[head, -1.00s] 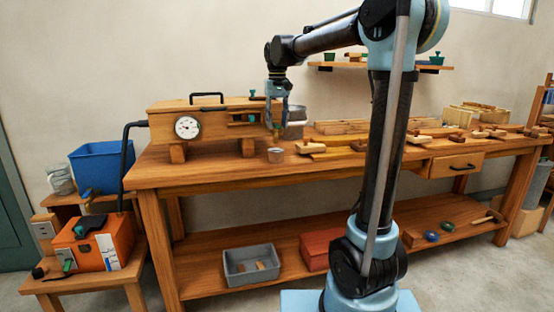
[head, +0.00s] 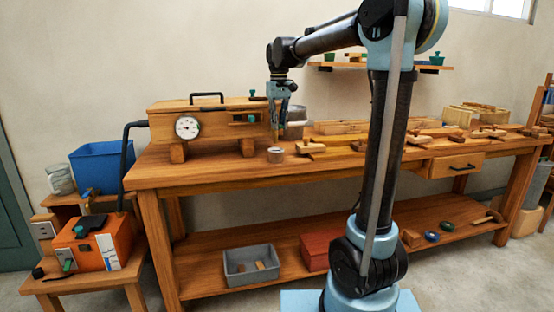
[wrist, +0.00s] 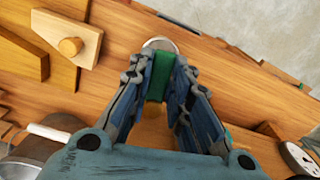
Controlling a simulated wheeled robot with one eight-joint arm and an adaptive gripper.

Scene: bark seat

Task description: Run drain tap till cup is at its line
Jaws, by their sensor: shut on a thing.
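The wooden box (head: 215,128) with a round dial gauge (head: 187,127) stands on the left part of the bench. My gripper (head: 276,134) points down just past the box's right end. In the wrist view its fingers are closed on a green tap handle (wrist: 159,76). The tap's body is hidden behind the fingers. The small metal cup (head: 275,155) stands on the bench below the gripper; part of its round top shows beyond the handle in the wrist view (wrist: 160,43). I cannot make out the cup's line or its water level.
A grey container (head: 295,122) stands behind the gripper. Wooden blocks and clamps (head: 312,147) lie to the right of the cup. An orange unit (head: 95,243) and a blue bin (head: 100,165) are at the left. The bench front (head: 215,174) is clear.

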